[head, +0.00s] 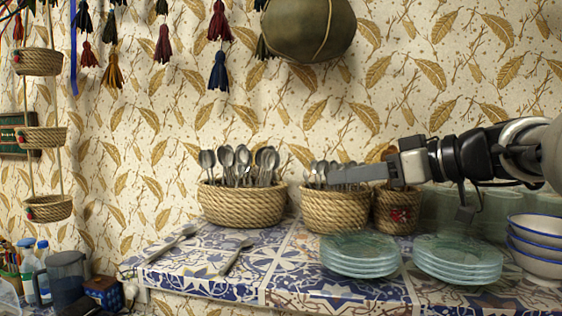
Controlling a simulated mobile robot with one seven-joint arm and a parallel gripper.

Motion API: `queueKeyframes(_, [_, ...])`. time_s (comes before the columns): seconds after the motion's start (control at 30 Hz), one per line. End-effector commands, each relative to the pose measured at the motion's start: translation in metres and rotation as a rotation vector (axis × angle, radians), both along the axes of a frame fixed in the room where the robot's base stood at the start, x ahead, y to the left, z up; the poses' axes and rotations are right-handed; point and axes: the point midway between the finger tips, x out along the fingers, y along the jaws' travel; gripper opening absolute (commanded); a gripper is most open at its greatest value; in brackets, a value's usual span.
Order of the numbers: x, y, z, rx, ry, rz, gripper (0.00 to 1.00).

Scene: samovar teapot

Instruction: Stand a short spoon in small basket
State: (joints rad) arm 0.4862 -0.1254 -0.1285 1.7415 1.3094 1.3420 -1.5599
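Two loose metal spoons lie on the tiled counter at the left: one (170,243) near the left edge and another (235,257) nearer the middle. I cannot tell surely which is shorter. The smallest woven basket on the counter (398,213), with a red patch, stands behind the glass plates; its inside is hidden. Two wider woven baskets, at left (241,206) and middle (335,213), hold several upright spoons. My gripper (345,174) reaches in from the right, with a grey finger in front of the middle basket's spoons. Its opening is not clear, and I see nothing held.
Stacks of glass plates (360,257) (458,262) and blue-rimmed bowls (537,240) fill the right of the counter (285,265). Green glass vessels (490,208) stand behind. A dark round vessel (308,28) hangs above. Small baskets (42,137) hang at left. The front-left counter is mostly free.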

Motion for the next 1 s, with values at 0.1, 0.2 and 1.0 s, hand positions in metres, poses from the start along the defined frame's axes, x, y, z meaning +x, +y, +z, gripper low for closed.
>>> queueKeyframes(0.1, [-0.022, -0.021, 0.01, 0.0, -0.002, -0.005, 0.29])
queueKeyframes(0.2, [-0.04, -0.037, 0.016, -0.001, -0.001, -0.004, 0.29])
queueKeyframes(1.0, [-0.097, -0.087, 0.033, -0.001, -0.001, 0.0, 0.29])
